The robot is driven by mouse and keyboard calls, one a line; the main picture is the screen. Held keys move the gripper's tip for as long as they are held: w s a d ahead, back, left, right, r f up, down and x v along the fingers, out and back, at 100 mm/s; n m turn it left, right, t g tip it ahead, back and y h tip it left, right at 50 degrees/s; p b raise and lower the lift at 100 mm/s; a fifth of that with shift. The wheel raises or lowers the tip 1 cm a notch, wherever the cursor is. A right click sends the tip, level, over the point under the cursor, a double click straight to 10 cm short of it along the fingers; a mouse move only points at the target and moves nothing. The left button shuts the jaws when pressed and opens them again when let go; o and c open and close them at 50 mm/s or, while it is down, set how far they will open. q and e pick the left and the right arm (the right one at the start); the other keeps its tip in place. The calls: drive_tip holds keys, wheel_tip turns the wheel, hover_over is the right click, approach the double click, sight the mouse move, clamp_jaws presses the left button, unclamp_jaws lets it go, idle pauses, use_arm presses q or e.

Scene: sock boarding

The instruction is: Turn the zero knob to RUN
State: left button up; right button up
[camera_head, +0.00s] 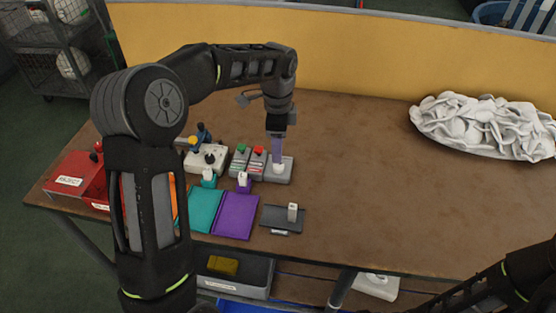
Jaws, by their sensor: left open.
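My left gripper (277,158) points straight down over a small grey box (287,174) near the middle of the table. The box carries a pale knob (279,168) on its top, which I take to be the zero knob. The fingertips are at the knob, and I cannot tell whether they touch it. My left gripper is open. The fingers partly cover the knob, so its setting and any RUN mark cannot be read. Only part of my right arm shows at the bottom right; its gripper is outside the picture.
Beside the box stand units with a red button (258,151) and a green button (241,148), and a white joystick box (206,159). Teal (203,213) and purple (236,216) panels and a dark plate (275,222) lie in front. A white fabric heap (482,127) is at right. The table's middle right is clear.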

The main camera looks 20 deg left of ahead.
sight(278, 165)
use_arm(q)
wheel_tip(278, 165, down, 7)
drive_tip(key=shift+r+p, duration=0.2)
drive_tip(key=shift+p, duration=0.15)
clamp_jaws()
idle(0.4)
